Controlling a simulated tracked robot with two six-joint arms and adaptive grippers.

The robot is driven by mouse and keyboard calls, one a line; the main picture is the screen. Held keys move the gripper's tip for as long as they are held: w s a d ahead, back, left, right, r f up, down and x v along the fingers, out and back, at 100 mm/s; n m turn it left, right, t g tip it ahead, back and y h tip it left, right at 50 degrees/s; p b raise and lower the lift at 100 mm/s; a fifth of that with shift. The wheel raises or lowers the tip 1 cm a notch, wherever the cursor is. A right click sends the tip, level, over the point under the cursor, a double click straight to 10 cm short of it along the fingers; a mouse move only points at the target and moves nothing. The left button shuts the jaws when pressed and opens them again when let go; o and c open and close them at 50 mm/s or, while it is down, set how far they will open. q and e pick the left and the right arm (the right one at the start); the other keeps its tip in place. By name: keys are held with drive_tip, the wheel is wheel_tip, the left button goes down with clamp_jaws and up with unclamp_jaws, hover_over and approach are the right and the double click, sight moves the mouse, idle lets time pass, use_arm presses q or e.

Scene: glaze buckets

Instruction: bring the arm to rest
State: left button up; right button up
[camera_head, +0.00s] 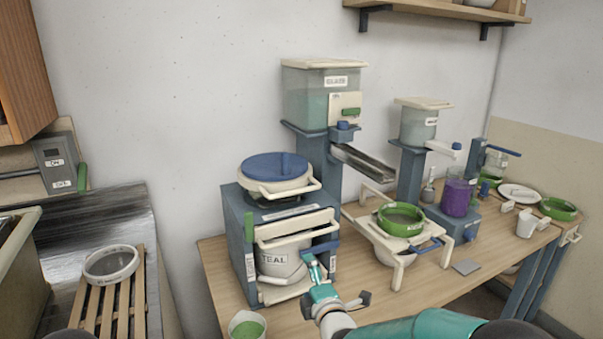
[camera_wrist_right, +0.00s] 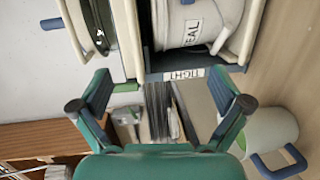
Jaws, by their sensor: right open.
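My right gripper (camera_head: 337,280) reaches in from the bottom of the head view, in front of a blue-grey stand (camera_head: 236,240). In the right wrist view its two teal fingers (camera_wrist_right: 160,90) are spread wide, with nothing between them. A white bucket labelled TEAL (camera_head: 272,262) sits inside the stand, just behind the gripper; it also shows in the wrist view (camera_wrist_right: 215,22). My left gripper is not in view.
A blue-lidded pot (camera_head: 274,168) tops the stand. A white cup of green glaze (camera_head: 247,328) is at the front edge. A green-ringed sieve (camera_head: 400,218) on a white frame and a purple container (camera_head: 457,197) stand right. Bare wood (camera_head: 430,290) lies front right.

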drive_tip(key=s+d+f+m+g+h, duration=0.1)
drive_tip(key=s+d+f+m+g, duration=0.15)
drive_tip(key=s+d+f, duration=0.45)
drive_tip(key=s+d+f+m+g+h, duration=0.1)
drive_tip(key=s+d+f+m+g, duration=0.15)
drive_tip(key=f, duration=0.75)
drive_tip(key=s+d+f+m+g+h, duration=0.1)
drive_tip(key=s+d+f+m+g, duration=0.25)
drive_tip(key=f, duration=0.55)
drive_tip(key=s+f+m+g, duration=0.3)
drive_tip(key=s+m, duration=0.4)
drive_tip(key=s, duration=0.5)
drive_tip(key=s+f+m+g+y, duration=0.1)
drive_tip(key=s+f+m+g, duration=0.2)
drive_tip(key=s+m, duration=0.5)
drive_tip(key=shift+s+a+f+y, duration=0.15)
drive_tip(key=shift+s+a+y, duration=0.2)
drive_tip(key=shift+s, duration=2.15)
drive_tip(key=shift+g, duration=0.25)
